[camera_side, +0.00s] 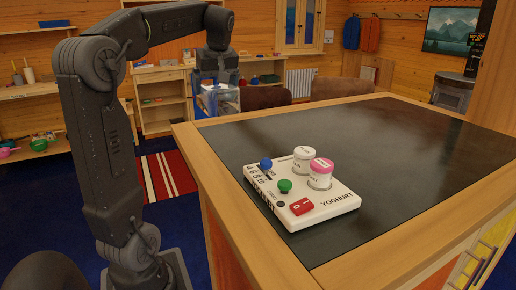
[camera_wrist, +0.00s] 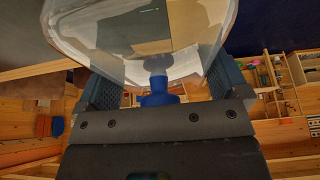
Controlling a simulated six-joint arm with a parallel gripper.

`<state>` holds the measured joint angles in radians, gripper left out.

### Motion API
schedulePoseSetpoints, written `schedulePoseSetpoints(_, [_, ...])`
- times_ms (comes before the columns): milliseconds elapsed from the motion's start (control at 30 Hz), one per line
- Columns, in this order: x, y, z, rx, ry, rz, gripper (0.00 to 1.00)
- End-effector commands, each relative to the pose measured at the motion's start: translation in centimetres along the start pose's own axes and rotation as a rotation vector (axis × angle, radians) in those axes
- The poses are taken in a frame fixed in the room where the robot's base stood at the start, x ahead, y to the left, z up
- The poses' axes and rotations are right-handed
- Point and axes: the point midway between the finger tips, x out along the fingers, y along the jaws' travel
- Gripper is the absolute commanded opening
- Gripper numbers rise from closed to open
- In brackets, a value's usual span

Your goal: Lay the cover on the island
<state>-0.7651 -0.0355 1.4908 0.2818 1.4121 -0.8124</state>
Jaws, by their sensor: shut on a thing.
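The cover (camera_side: 222,102) is a clear, see-through shell hanging under my gripper (camera_side: 215,82) in the side view, in the air beyond the island's far left side. In the wrist view my gripper (camera_wrist: 162,92) is shut on the cover's blue knob (camera_wrist: 158,98), with the clear cover (camera_wrist: 125,35) spreading out past the fingers. The island (camera_side: 420,140) has a dark top with a light wooden rim. The cover is apart from it.
A white yoghurt maker (camera_side: 335,203) sits on the island's near left part. It carries a white-lidded jar (camera_side: 303,158), a pink-lidded jar (camera_side: 321,173), a blue knob (camera_side: 266,164), a green knob (camera_side: 285,186) and a red switch (camera_side: 302,206). The island's right and far parts are clear.

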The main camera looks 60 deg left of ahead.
Motion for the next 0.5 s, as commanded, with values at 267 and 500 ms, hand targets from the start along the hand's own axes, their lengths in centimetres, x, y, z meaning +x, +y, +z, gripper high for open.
schedulePoseSetpoints(267, [2.0,4.8,3.9,0.010,-0.002,0.000,0.68])
schedulePoseSetpoints(500, [3.7,8.7,6.9,0.005,-0.001,0.000,0.68])
